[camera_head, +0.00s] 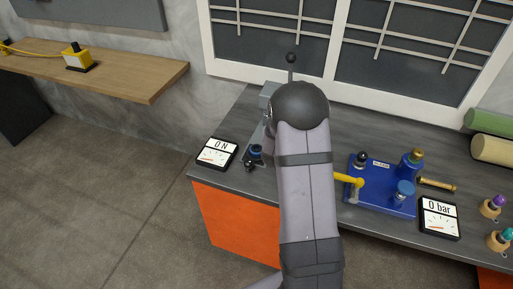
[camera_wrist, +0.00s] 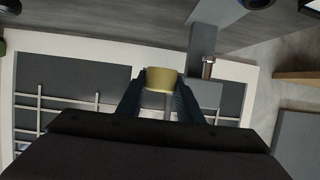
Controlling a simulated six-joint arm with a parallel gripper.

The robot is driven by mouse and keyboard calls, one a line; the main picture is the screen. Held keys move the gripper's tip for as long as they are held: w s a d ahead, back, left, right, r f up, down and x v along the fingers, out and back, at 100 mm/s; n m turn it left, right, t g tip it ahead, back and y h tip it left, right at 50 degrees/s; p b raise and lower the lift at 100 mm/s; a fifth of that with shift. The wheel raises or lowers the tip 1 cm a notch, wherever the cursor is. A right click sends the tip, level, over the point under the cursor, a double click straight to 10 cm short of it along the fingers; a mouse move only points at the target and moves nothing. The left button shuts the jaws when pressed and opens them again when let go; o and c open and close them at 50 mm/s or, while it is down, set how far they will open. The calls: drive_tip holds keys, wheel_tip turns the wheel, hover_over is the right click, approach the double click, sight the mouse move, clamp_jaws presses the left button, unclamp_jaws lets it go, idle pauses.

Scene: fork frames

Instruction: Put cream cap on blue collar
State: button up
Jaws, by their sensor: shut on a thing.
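The cream cap (camera_wrist: 161,76), a short pale-yellow cylinder, sits between the two dark fingertips of my gripper (camera_wrist: 161,84) in the wrist view. My gripper is shut on it and holds it off any surface that shows. In the head view the arm hides the gripper and the cap. A small dark-blue ring-shaped part (camera_head: 256,150) stands on a black fixture left of the arm; it may be the blue collar, but it is too small to be sure. I cannot tell the gap between cap and collar.
A grey press-like column (camera_wrist: 203,45) stands close by. A "0 N" gauge (camera_head: 217,153) lies left of the arm. A blue block (camera_head: 375,203) with fittings and a yellow lever (camera_head: 348,179) is right of it, beside a "0 bar" gauge (camera_head: 440,217). A window (camera_head: 420,60) is behind.

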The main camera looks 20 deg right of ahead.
drive_tip(key=w+a+n+t+y, duration=0.3)
drive_tip(key=w+a+n, duration=0.1)
drive_tip(key=w+a, duration=0.2)
drive_tip(key=n+y+p, duration=0.1)
drive_tip(key=n+y, duration=0.1)
drive_tip(key=y, duration=0.1)
hover_over(256, 148)
drive_tip(key=shift+f, duration=3.55)
drive_tip(key=shift+s+f, duration=0.1)
drive_tip(key=shift+f, duration=0.05)
drive_tip(key=shift+f+p, duration=0.7)
drive_tip(key=shift+f, duration=1.25)
drive_tip(key=shift+f, duration=0.25)
drive_tip(key=o, duration=1)
drive_tip(key=shift+r, duration=0.1)
drive_tip(key=shift+o, duration=0.2)
